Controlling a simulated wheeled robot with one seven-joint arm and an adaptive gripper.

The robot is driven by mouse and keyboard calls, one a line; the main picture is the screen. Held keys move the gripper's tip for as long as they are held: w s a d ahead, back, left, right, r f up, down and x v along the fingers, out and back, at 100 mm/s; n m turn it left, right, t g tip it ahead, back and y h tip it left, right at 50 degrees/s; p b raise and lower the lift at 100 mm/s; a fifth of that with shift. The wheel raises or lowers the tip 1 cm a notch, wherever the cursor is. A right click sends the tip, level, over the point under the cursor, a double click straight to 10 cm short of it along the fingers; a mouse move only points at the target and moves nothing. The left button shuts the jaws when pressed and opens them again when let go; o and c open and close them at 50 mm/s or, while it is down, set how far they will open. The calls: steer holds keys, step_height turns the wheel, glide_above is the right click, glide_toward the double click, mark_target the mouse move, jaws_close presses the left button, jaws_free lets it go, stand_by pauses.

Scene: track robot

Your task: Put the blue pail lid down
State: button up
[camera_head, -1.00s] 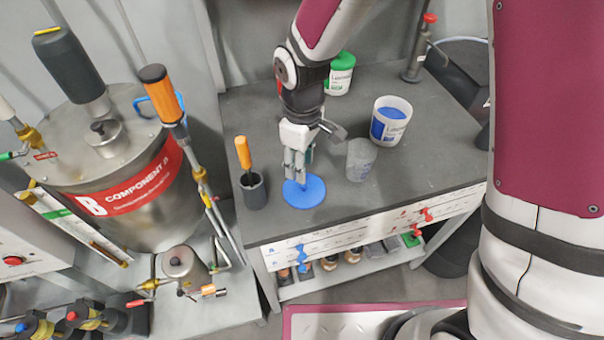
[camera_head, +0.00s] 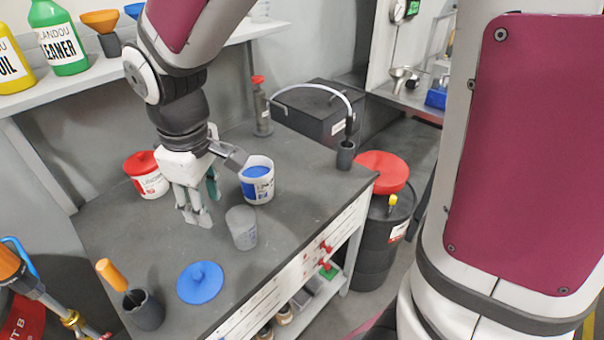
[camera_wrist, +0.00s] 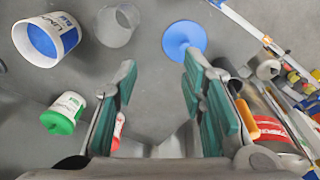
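A clear cup (camera_head: 242,228) stands between the pail and the lid. A dark holder (camera_head: 147,312) with an orange-handled tool is left of the lid. A red-lidded tub (camera_head: 148,178) stands behind my gripper. A green-lidded tub (camera_wrist: 66,108) shows in the wrist view.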

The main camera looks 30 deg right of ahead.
steer(key=s+d+r+m+t, duration=0.3)
steer(key=s+d+r+m, duration=0.5)
steer(key=s+d, duration=0.4)
steer(key=s+r, duration=0.1)
steer(key=s, duration=0.2)
steer(key=shift+r+m+t, duration=0.3)
steer(key=shift+r+m, duration=0.1)
